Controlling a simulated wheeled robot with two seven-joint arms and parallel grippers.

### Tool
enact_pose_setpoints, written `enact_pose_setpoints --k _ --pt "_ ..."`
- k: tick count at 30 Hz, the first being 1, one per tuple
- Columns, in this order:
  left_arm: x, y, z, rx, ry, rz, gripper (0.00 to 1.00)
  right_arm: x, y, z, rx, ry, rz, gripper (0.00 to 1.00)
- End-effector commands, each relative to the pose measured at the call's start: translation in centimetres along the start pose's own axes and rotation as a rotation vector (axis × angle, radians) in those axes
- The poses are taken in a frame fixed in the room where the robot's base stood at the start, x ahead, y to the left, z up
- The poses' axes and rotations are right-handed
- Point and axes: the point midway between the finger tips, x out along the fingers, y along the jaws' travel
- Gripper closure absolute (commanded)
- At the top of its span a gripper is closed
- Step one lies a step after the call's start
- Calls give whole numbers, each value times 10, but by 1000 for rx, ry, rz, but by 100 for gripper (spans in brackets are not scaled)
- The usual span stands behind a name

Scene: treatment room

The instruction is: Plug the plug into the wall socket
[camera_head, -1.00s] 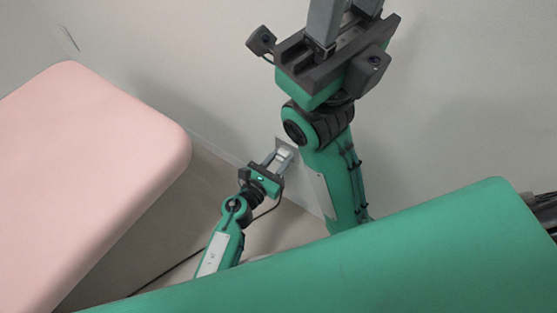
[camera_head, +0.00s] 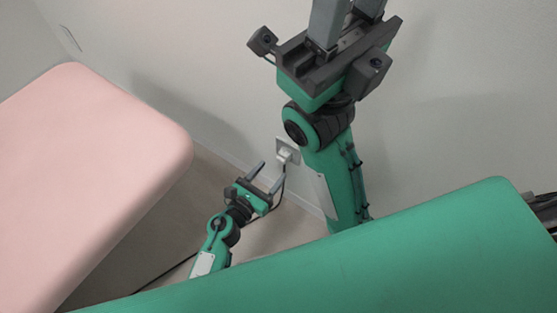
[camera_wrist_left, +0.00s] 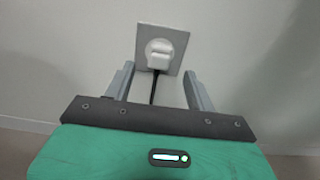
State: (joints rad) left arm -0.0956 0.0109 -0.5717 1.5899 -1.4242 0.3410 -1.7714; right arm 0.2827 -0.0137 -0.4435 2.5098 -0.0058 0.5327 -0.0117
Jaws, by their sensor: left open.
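The white plug (camera_head: 286,155) sits at the wall socket (camera_head: 281,144), low on the wall. In the left wrist view the plug (camera_wrist_left: 159,54) covers the middle of the square socket plate (camera_wrist_left: 177,38), and a dark cable (camera_wrist_left: 153,92) hangs down from it. Whether it is fully seated I cannot tell. My left gripper (camera_head: 273,171) is open and empty, drawn back a little from the plug, its fingers pointing at the wall. My right gripper (camera_head: 349,12) is raised high at the top of the head view; its fingertips are cut off by the edge.
A pink padded table (camera_head: 90,170) stands at left. Some floor (camera_head: 255,235) shows between the table, the wall and my arms. A dark cable (camera_head: 165,272) runs along the floor.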

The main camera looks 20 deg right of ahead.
Motion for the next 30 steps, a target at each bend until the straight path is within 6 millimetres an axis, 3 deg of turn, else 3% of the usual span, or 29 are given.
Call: enact_pose_setpoints --k 6,12,30 --pt "-49 0 0 -1 2 1 44 -8 -1 2 1 -32 -8 64" --pt "-73 0 0 0 0 0 44 -9 2 1 -6 -34 -1 64" --pt "-78 0 0 0 -1 0 44 -11 3 2 -9 -39 5 64"
